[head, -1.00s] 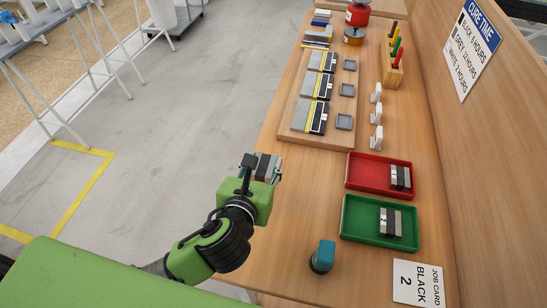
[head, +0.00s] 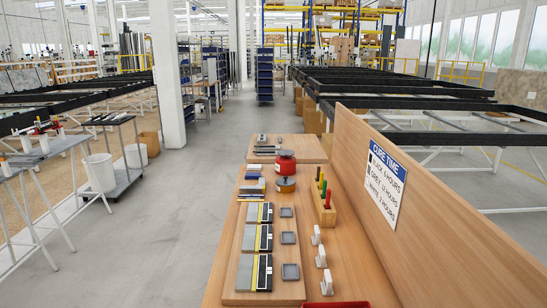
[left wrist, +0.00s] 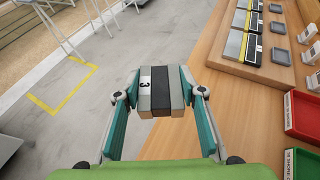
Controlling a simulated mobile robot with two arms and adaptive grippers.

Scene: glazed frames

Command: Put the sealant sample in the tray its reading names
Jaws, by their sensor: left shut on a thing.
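My left gripper (left wrist: 161,92) shows only in the left wrist view, shut on a sealant sample (left wrist: 163,88). The sample is a grey block with a dark band across its middle and a white label reading 3. It is held up near the bench's left edge, apart from the trays. At the right of that view are the red tray (left wrist: 303,114) and the green tray (left wrist: 300,168), both cut off. In the head view only the red tray's rim (head: 337,304) shows. The cure-time sign (head: 386,183) lists black, grey and white with hours; the small digits are doubtful. My right gripper is not in view.
The wooden bench (head: 335,285) carries a board with several sample panels (head: 246,272) and small grey dishes (head: 290,271). Beyond are white clips (head: 321,256), a wooden marker block (head: 324,208) and a red canister (head: 285,163). An upright panel bounds the right side. Open floor (head: 150,250) lies left.

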